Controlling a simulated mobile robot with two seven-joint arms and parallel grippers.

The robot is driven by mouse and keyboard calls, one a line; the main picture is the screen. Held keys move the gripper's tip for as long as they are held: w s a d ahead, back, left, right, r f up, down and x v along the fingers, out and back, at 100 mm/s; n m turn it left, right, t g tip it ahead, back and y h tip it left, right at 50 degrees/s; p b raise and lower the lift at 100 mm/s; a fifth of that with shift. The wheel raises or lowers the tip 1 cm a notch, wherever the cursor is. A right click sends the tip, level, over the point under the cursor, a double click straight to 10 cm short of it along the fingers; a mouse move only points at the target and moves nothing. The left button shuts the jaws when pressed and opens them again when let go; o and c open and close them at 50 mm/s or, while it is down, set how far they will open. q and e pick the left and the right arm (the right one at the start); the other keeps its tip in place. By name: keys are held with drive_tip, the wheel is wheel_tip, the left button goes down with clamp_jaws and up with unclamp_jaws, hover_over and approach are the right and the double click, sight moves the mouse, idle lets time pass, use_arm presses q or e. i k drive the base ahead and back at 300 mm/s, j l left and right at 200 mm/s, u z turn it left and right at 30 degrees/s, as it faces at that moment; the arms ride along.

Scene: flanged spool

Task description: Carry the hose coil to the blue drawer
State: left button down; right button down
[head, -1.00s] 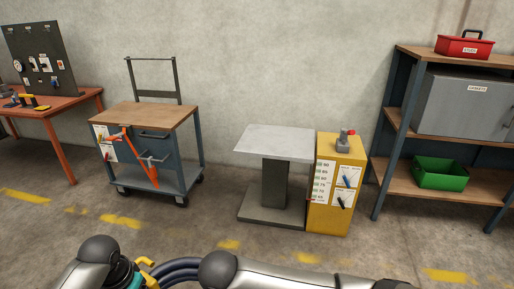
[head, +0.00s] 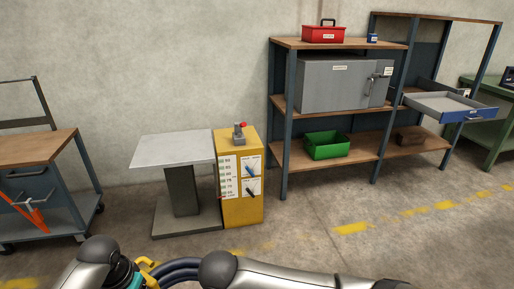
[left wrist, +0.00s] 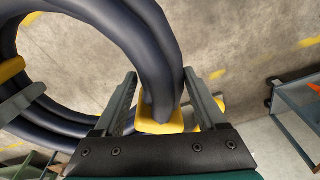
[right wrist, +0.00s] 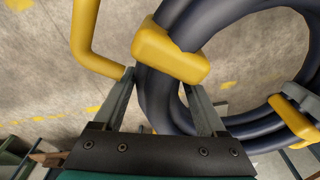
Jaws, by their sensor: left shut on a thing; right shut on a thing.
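The hose coil (head: 180,268) is a ring of dark navy hose with yellow clips, partly visible at the bottom of the head view between my arms. My left gripper (left wrist: 160,76) is shut on the coil's hose (left wrist: 135,35) at a yellow clip. My right gripper (right wrist: 162,80) is shut on the hose beside a yellow clip (right wrist: 170,52). The coil is held off the floor between both grippers. The blue drawer (head: 478,115), with a blue front and grey inside, is pulled out from the shelving at the right of the head view.
A pedestal table (head: 175,148) and a yellow cabinet (head: 242,205) stand ahead. The shelf unit (head: 285,105) holds a red toolbox (head: 323,34), grey locker (head: 340,85) and green bin (head: 326,150). A cart (head: 40,150) is at left. Floor before the shelves looks clear.

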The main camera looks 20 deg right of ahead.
sight(444, 107)
drive_tip(key=z, duration=1.7)
drive_tip(key=i+z, duration=0.8)
drive_tip(key=i+l+z, duration=0.1)
drive_tip(key=i+z, duration=0.7)
drive_tip(key=i, duration=0.5)
drive_tip(key=i+u, duration=0.15)
drive_tip(key=i, duration=0.55)
drive_tip(key=i+u, duration=0.3)
drive_tip(key=i, duration=0.45)
drive_tip(key=i+l+u, duration=0.1)
drive_tip(key=i+u, duration=0.15)
drive_tip(key=i, duration=0.45)
